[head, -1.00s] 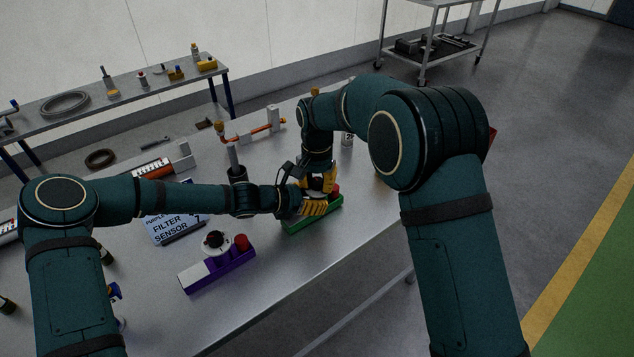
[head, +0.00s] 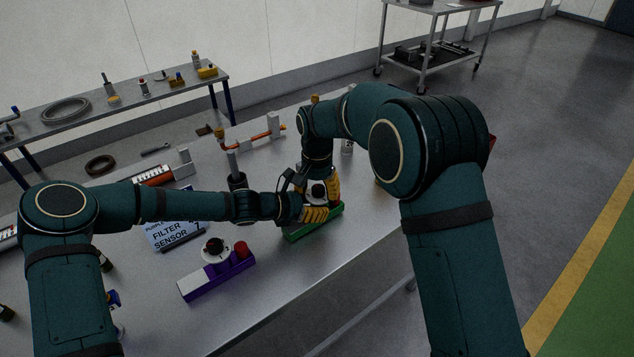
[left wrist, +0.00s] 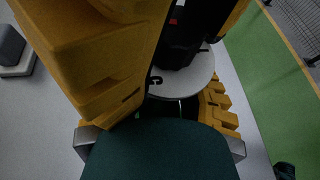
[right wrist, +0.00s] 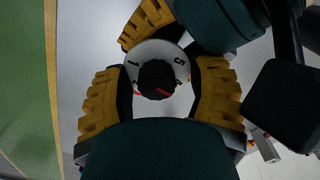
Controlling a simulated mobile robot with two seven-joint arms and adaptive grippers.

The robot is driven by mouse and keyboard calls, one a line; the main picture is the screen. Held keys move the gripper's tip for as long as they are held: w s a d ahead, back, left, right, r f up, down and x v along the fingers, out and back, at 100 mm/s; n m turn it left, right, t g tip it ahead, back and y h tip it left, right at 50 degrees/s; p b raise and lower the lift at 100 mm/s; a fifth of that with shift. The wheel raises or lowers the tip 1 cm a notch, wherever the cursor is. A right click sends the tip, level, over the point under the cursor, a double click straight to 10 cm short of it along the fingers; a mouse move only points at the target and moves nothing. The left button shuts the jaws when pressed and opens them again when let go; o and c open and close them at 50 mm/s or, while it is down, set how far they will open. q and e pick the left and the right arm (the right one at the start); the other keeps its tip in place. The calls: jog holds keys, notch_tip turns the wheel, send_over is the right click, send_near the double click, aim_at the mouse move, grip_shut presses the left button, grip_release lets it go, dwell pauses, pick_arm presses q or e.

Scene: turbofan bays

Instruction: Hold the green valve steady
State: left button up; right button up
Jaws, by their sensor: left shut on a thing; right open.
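The green valve (head: 320,224) lies near the table's front edge in the head view, its top partly hidden by my grippers. Its black knob (right wrist: 157,78) with red marks and its pale numbered dial (right wrist: 145,54) show in the right wrist view; the dial also shows in the left wrist view (left wrist: 190,82). My left gripper (head: 313,213) is shut on the green valve from the left side. My right gripper (head: 321,188) is above the valve from behind, its yellow fingers open on either side of the knob, with a gap to it.
A purple valve (head: 218,274) with a red button stands left of the green one, by a blue filter sensor sign (head: 170,234). Bare table (head: 350,250) shows to the right.

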aim_at(318, 187)
jog(key=shift+s+a, duration=0.1)
jog(key=shift+a, duration=0.1)
jog(key=m, duration=0.6)
jog(key=shift+d, duration=0.1)
notch_tip(318, 187, up, 12)
jog(key=shift+d, duration=0.1)
jog(key=shift+n, duration=0.8)
notch_tip(318, 187, down, 12)
jog(key=shift+d+r, duration=0.1)
jog(key=shift+r, duration=0.1)
grip_shut()
